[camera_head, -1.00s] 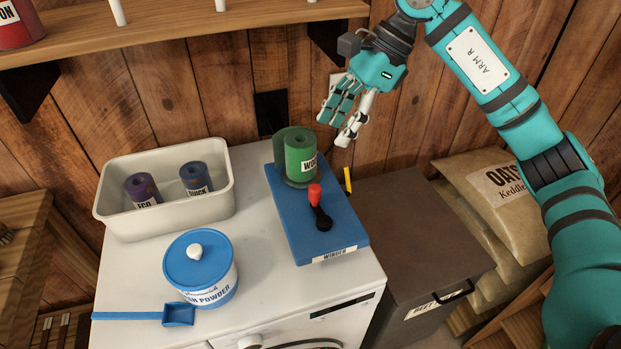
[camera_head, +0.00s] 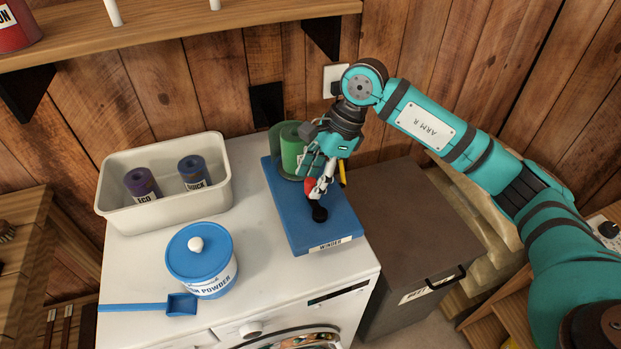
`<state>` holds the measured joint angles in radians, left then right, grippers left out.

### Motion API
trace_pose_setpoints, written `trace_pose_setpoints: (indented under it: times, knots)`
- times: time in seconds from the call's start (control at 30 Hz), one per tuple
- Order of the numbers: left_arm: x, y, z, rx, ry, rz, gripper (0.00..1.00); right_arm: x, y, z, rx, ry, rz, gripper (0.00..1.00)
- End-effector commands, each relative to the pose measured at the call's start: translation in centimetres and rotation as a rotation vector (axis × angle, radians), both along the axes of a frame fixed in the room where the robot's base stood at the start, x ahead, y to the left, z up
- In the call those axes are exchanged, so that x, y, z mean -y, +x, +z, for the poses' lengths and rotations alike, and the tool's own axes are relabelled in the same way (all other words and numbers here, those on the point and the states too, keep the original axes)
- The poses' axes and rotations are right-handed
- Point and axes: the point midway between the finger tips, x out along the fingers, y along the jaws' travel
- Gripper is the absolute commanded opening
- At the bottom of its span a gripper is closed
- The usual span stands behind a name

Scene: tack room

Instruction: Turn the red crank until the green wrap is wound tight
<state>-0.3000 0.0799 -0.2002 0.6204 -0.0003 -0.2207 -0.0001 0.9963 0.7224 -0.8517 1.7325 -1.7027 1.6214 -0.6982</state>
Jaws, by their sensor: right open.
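The winder is a blue board (camera_head: 297,228) lying on the white machine. The green wrap (camera_head: 291,152) stands upright as a roll at its back, with a darker green sheet curving around its left side. My right gripper partly hides the roll and its label. The crank's red knob (camera_head: 310,185) shows in front of the roll, its black arm end (camera_head: 320,214) nearer the front. My right gripper (camera_head: 319,187) is open, pointing down with its fingers at the red knob; I cannot tell whether they touch it. My left gripper is not in view.
A yellow marker (camera_head: 342,172) stands at the board's right edge. A cream bin (camera_head: 165,217) holds two purple-blue rolls. A blue-lidded powder tub (camera_head: 201,262) and blue scoop (camera_head: 181,305) are at the front left. A dark chest (camera_head: 405,250) stands right. A shelf overhangs the back.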

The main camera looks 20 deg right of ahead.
Motion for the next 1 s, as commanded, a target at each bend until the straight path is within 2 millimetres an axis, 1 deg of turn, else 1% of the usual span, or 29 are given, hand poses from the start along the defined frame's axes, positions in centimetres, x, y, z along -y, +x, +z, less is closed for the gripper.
trace_pose_setpoints:
  times: [0.1,0.2,0.47,0.5,0.83,0.87,1.0]
  knots:
    - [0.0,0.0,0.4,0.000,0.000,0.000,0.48,-0.5,0.0,-1.1,-0.002,0.000,0.001,0.47]
    - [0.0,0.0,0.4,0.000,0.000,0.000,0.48,-0.7,0.0,-1.6,-0.002,0.000,0.001,0.47]
    - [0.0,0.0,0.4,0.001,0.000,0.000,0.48,-0.8,0.0,-1.8,-0.001,0.000,0.000,0.47]
    - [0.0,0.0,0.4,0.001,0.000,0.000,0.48,-0.8,0.0,-1.8,-0.001,0.000,0.000,0.46]
    - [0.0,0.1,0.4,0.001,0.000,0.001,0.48,-0.7,0.0,-1.7,0.000,0.000,0.000,0.03]
    - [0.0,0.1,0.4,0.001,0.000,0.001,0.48,-0.7,0.0,-1.7,0.000,0.000,0.000,0.00]
    - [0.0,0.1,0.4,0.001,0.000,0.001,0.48,-0.7,0.0,-1.7,0.001,0.000,-0.001,0.00]
